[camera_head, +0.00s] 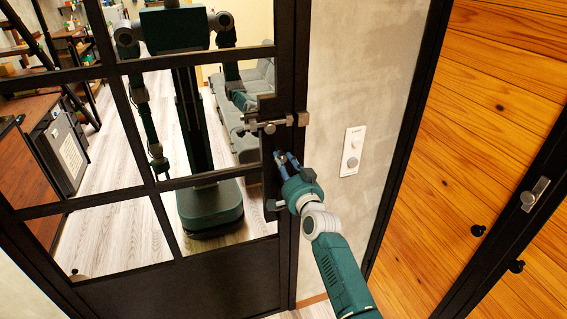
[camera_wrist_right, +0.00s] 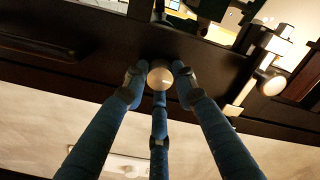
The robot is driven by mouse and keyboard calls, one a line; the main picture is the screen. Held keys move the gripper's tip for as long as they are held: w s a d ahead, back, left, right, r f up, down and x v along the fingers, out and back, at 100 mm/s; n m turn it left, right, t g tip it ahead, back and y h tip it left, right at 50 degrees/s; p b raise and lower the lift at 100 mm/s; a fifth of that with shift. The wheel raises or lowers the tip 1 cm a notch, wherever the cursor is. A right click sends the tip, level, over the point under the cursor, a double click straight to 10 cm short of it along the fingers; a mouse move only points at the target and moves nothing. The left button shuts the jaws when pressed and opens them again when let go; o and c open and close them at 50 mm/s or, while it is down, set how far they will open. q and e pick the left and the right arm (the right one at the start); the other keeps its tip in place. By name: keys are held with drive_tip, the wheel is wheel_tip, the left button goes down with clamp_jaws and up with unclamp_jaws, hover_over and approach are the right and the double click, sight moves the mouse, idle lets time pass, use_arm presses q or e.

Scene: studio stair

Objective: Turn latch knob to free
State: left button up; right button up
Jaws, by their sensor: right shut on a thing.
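A black-framed door with panes (camera_head: 150,188) fills the left of the head view. My right gripper (camera_head: 281,158) is at the door's right edge, below a metal slide bolt (camera_head: 265,123) and above a lever handle (camera_head: 276,204). In the right wrist view, its three blue fingers (camera_wrist_right: 160,85) are closed around a small round pale knob (camera_wrist_right: 160,76) on the dark frame. The fingers hide the knob in the head view. A second round knob (camera_wrist_right: 272,84) with metal parts shows to the right in the wrist view.
A pale wall with a white switch plate (camera_head: 352,151) stands right of the door. Further right is an orange wooden plank panel (camera_head: 480,130) with dark knobs. A grey sofa (camera_head: 250,95) and wood floor show through or in the panes.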

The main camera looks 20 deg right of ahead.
drive_tip(key=shift+r, duration=0.15)
drive_tip(key=o, duration=1.2)
drive_tip(key=shift+c, duration=0.2)
drive_tip(key=shift+s, duration=0.1)
drive_tip(key=s, duration=1.1)
drive_tip(key=shift+s+d, duration=0.25)
drive_tip(key=shift+s, duration=0.15)
